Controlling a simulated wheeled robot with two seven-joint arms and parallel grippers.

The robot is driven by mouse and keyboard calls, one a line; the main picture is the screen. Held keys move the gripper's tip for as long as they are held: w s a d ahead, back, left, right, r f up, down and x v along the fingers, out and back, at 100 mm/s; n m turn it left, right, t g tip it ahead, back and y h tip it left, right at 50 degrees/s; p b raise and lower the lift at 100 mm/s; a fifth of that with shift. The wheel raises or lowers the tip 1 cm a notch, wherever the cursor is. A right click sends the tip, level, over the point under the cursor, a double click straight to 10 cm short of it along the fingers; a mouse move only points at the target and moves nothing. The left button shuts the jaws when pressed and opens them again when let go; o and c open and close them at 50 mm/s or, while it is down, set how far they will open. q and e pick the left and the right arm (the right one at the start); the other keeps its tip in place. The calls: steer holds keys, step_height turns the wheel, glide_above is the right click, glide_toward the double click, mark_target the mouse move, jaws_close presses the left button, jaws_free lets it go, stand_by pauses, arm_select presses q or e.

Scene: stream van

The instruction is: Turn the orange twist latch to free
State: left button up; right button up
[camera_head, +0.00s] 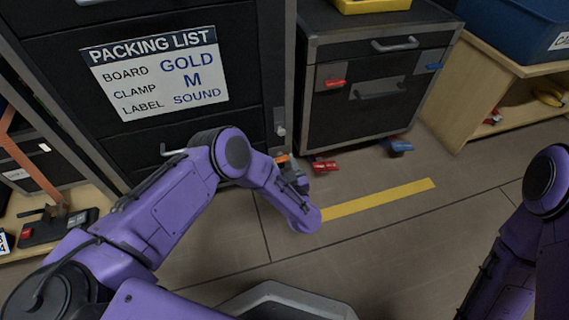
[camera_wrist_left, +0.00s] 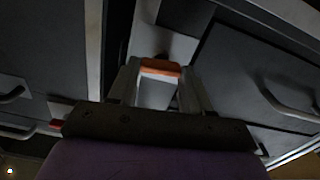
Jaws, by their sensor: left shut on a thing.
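The orange twist latch (camera_wrist_left: 160,67) shows between the fingers of my left gripper (camera_wrist_left: 160,82) in the left wrist view. The gripper is shut on it, a finger on each side. In the head view a small orange bit of the latch (camera_head: 283,158) shows beside my left gripper (camera_head: 288,167), low at the right edge of the black cabinet; most of it is hidden by my wrist. The latch's exact angle is hard to tell. My right arm is at the right edge of the head view; its gripper is out of frame.
The black cabinet (camera_head: 50,70) carries a packing list sign (camera_head: 155,72). Right of it stands a dark case (camera_head: 345,105) with red and blue latches. A wooden shelf (camera_head: 480,95) with a blue bin (camera_head: 510,30) is at far right. Floor with a yellow strip (camera_head: 380,198) is clear.

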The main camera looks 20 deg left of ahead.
arm_select(q)
steer(key=n+p, duration=0.1)
steer(key=n, duration=0.7)
steer(key=shift+s, duration=0.1)
steer(key=n, duration=0.4)
steer(key=shift+a+f+n+p, duration=0.1)
steer(key=shift+f+n+p, duration=0.05)
steer(key=shift+n+p, duration=0.2)
steer(key=n, duration=0.4)
arm_select(e)
steer(key=shift+w+a+r+m+t, duration=0.1)
steer(key=shift+w+r+m+t, duration=0.1)
steer(key=shift+w+m+t, duration=0.35)
steer(key=shift+w+a+r+m+t, duration=0.15)
steer(key=shift+w+m+t, duration=0.1)
steer(key=shift+w+t, duration=0.35)
steer(key=shift+w, duration=0.1)
arm_select(q)
steer(key=o, duration=1.1)
steer(key=shift+c, duration=0.2)
arm_select(e)
steer(key=shift+h, duration=0.3)
arm_select(q)
steer(key=shift+s, duration=0.1)
